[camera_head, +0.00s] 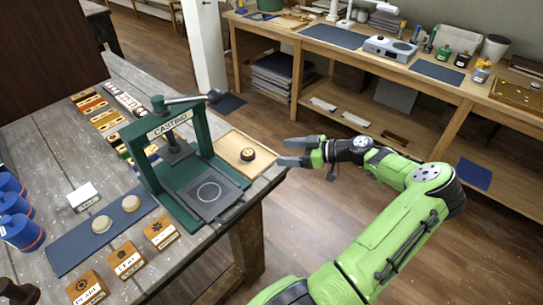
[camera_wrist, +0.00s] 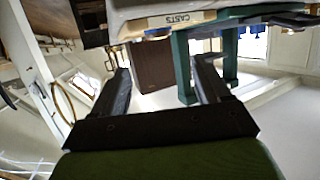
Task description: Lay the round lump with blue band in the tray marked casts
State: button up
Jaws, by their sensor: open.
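A wooden tray (camera_head: 226,142) lies on the bench's right edge, beside the green press. In the wrist view its edge (camera_wrist: 210,16) bears the label CASTS. A small round lump with a dark band (camera_head: 248,155) sits inside the tray; the band's colour is too small to be sure of. Two pale round lumps, one (camera_head: 131,203) beside the other (camera_head: 101,223), lie on a dark blue mat; no band shows on them. My gripper (camera_head: 285,151) is open and empty, just right of the tray, beyond the bench edge. The wrist view shows nothing between its fingers (camera_wrist: 165,85).
The green press marked CASTING (camera_head: 170,125) stands left of the tray. Wooden stamp blocks (camera_head: 125,258) line the bench front, with blue jars (camera_head: 18,225) at far left. A second workbench (camera_head: 350,55) stands behind. Open floor lies between the benches.

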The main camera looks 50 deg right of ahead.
jog(key=w+a+g, duration=0.1)
jog(key=a+g, duration=0.1)
jog(key=a, duration=0.2)
jog(key=w+a+g, duration=0.1)
jog(key=a+g, duration=0.1)
jog(key=a, duration=0.2)
jog(key=w+a+n+g, duration=0.1)
jog(key=w+a+g, duration=0.1)
jog(key=a, duration=0.2)
jog(key=shift+r+g+y, duration=0.3)
jog(key=shift+r+y, duration=0.05)
jog(key=shift+y, duration=0.05)
jog(key=a+g, duration=0.1)
jog(key=a, duration=0.1)
jog(key=a+r+g+h, duration=0.1)
jog(key=a, duration=0.2)
jog(key=a+r+g+h, duration=0.1)
jog(key=a, duration=0.2)
jog(key=shift+s+a+r+g, duration=0.15)
jog(key=shift+s+a+g, duration=0.1)
jog(key=shift+s+g, duration=0.1)
jog(key=s+a+r+m+t+h, duration=0.1)
jog(key=s+a+r+m+h, duration=0.1)
jog(key=s+a+r, duration=0.4)
jog(key=s+a+r+m+t+h, duration=0.2)
jog(key=s+a+r, duration=0.4)
jog(key=s, duration=0.5)
jog(key=shift+s+a+m+h, duration=0.4)
jog(key=shift+a+m+h, duration=0.2)
jog(key=shift+a+m, duration=0.35)
